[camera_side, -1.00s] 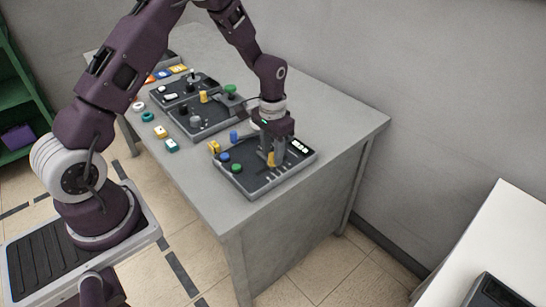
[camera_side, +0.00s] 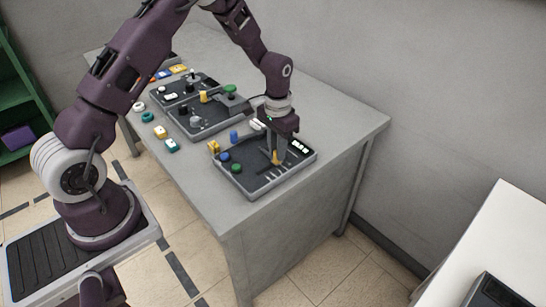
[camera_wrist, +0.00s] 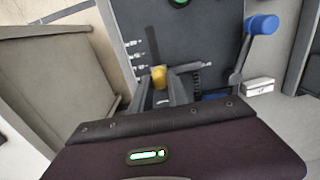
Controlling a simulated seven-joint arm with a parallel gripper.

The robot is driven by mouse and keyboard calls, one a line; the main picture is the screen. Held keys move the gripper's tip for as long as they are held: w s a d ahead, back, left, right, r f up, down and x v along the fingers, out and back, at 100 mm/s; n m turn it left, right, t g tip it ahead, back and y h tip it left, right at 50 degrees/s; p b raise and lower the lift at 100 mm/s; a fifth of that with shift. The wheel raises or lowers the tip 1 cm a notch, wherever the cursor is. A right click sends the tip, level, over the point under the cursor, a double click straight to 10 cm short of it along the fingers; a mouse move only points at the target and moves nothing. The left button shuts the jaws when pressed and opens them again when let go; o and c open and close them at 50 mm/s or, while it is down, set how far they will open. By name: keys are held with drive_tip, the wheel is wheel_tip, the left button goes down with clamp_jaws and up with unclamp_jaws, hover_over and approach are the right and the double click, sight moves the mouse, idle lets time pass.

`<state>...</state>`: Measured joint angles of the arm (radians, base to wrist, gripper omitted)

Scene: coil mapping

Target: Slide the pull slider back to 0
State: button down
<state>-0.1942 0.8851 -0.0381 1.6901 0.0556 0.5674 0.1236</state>
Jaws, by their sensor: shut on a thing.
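The panel (camera_side: 250,183) nearest the table's front corner carries a yellow slider knob (camera_side: 277,160), which I take to be the pull slider. My gripper (camera_side: 276,157) reaches down to it from above. In the wrist view the yellow knob (camera_wrist: 158,74) sits between the two fingertips (camera_wrist: 160,82), and the jaws are shut on it. Light tick marks (camera_wrist: 138,57) lie beside the knob on the dark panel. The figures on the scale are too small to read. The fingers hide part of the slider's track.
The same panel has a green button (camera_side: 237,168), a blue button (camera_side: 225,157) and a white display (camera_side: 300,144). A blue-tipped lever (camera_wrist: 262,24) stands right of my fingers in the wrist view. Two more panels (camera_side: 205,122) lie behind on the grey table.

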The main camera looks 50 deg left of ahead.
drive_tip(key=shift+w, duration=1.2)
drive_tip(key=c, duration=1.4)
unclamp_jaws()
drive_tip(key=shift+o, duration=0.2)
wheel_tip(320, 180, up, 7)
